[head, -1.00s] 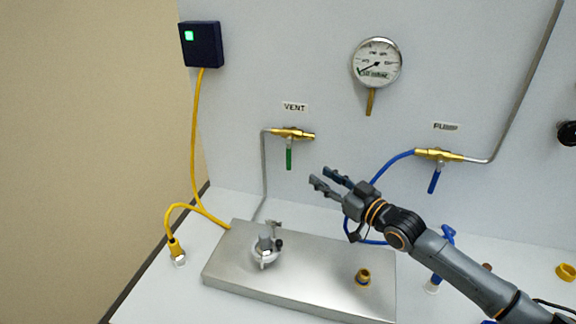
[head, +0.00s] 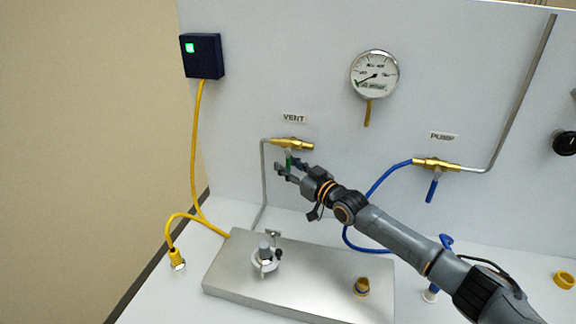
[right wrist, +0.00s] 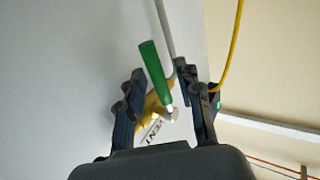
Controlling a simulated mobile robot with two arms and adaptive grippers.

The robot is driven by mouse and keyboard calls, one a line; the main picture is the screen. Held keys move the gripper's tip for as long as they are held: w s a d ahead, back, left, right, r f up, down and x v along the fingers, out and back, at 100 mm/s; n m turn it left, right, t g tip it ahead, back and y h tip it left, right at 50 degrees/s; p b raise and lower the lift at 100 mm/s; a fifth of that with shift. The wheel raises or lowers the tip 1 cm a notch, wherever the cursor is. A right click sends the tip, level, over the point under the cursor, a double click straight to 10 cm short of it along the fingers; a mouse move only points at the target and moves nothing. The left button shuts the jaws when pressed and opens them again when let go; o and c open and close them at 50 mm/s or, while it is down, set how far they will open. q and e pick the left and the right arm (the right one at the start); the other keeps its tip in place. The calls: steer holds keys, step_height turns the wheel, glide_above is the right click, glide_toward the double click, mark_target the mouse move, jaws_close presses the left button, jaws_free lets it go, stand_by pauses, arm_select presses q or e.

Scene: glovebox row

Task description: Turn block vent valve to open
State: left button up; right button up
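The brass vent valve (head: 291,143) is on the white wall panel under the VENT label (head: 293,118). Its green handle (head: 288,158) points down, with its lower part hidden by my right gripper (head: 290,169). In the right wrist view the green handle (right wrist: 153,68) lies between the two spread fingers of the right gripper (right wrist: 160,95). The gap to the finger on each side is visible, so the gripper is open around the handle. The brass valve body (right wrist: 152,108) shows behind. My left gripper is not in view.
A metal block (head: 232,268) with fittings stands on the bench below. The pump valve (head: 436,163) with its blue handle, a blue hose (head: 385,180) and a gauge (head: 375,75) are to the right. A yellow cable (head: 195,140) hangs at left.

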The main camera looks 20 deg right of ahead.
steer(key=shift+w, duration=0.1)
steer(key=shift+c, duration=0.2)
jaws_close()
